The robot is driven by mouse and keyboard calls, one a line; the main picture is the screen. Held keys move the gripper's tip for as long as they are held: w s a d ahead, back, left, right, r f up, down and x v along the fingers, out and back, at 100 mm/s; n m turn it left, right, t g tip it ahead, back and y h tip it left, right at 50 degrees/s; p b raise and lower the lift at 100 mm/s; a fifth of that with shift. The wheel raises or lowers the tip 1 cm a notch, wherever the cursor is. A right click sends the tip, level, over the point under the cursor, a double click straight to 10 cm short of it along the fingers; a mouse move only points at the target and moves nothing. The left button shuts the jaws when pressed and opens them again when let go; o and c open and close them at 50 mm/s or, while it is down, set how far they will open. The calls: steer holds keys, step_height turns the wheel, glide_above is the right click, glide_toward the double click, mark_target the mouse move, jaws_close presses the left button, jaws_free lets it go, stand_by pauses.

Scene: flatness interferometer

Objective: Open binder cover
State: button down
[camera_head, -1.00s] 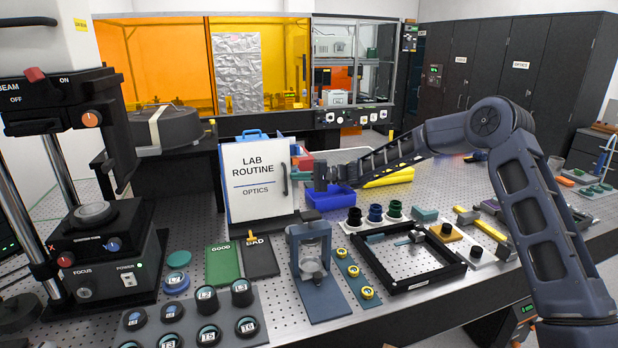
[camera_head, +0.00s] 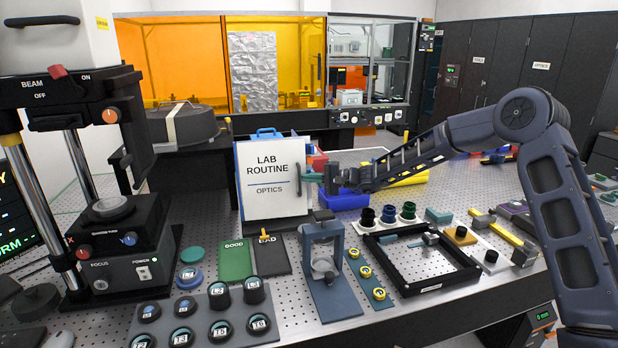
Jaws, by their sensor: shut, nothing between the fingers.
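The binder (camera_head: 268,200) stands upright on the perforated table, its white cover facing me with "LAB ROUTINE OPTICS" on it. The cover looks closed. A dark vertical handle (camera_head: 299,179) sits near the cover's right edge.
A blue bin (camera_head: 343,201) stands right behind my gripper. In front of the binder are the green "GOOD" plate (camera_head: 235,262), the dark "BAD" plate (camera_head: 271,257) and a blue-grey stand (camera_head: 330,285). A black frame (camera_head: 452,281) lies at the right. The microscope-like instrument (camera_head: 112,235) stands at the left.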

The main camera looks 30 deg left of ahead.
steer(key=s+d+r, duration=0.2)
steer(key=s+d, duration=0.1)
steer(key=s, duration=1.2)
steer(key=shift+s+d, duration=0.2)
steer(key=shift+s, duration=0.1)
